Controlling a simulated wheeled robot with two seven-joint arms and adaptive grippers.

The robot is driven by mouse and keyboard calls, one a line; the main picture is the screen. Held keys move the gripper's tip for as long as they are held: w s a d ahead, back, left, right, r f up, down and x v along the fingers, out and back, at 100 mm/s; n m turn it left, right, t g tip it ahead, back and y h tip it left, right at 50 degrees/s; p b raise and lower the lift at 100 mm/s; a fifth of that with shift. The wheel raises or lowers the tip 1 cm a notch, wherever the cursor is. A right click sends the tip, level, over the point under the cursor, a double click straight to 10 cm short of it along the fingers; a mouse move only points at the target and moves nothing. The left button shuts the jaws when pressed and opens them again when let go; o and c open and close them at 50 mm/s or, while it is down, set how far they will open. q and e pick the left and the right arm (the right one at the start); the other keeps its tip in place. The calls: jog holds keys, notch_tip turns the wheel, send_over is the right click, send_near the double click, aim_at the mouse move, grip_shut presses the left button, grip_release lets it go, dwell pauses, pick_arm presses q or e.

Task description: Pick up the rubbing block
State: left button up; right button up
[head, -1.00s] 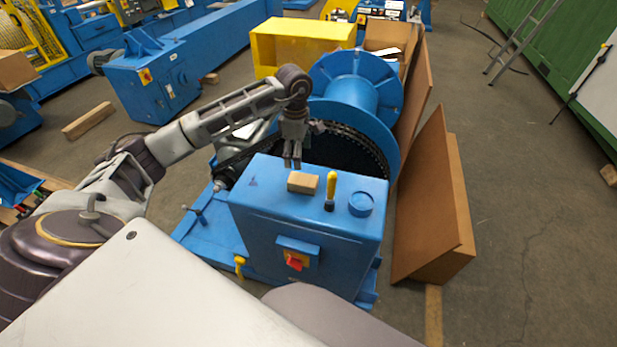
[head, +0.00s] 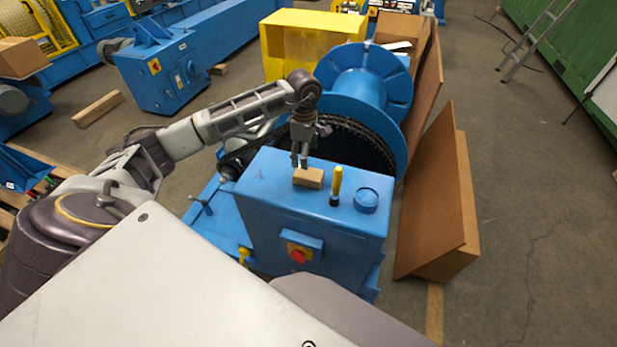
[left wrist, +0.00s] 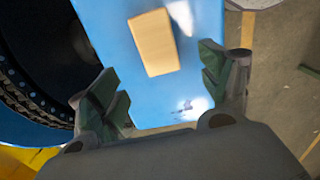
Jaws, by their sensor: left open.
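The rubbing block is a small tan block (head: 308,178) lying on top of the blue cabinet (head: 265,200) in the head view. It also shows in the left wrist view (left wrist: 153,42), lying flat ahead of the fingers. My left gripper (head: 300,164) points down just above and behind the block. In the left wrist view the left gripper's fingers (left wrist: 160,92) are spread apart with nothing between them. The block lies beyond the fingertips, roughly between their lines. My right gripper is not in view.
A yellow-handled tool (head: 336,184) stands close to the right of the block, beside a round blue cap (head: 366,200). A large blue drum (head: 362,85) with a dark chain stands behind the cabinet. Brown boards (head: 440,205) lean at the right.

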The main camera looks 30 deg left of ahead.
aim_at(307, 172)
pick_arm(q)
jog(key=shift+f, duration=2.55)
jog(key=shift+f+p, duration=0.1)
jog(key=shift+p, duration=0.2)
jog(key=shift+w+d+f+p, duration=0.1)
jog(key=shift+d+f+p, duration=0.15)
jog(key=shift+f, duration=0.35)
notch_tip(307, 172, down, 3)
jog(key=shift+w+r+p, duration=0.1)
jog(key=shift+r+p, duration=0.05)
jog(key=shift+p, duration=0.25)
jog(key=shift+f, duration=0.55)
jog(key=shift+c, duration=0.4)
jog(key=c, duration=1.1)
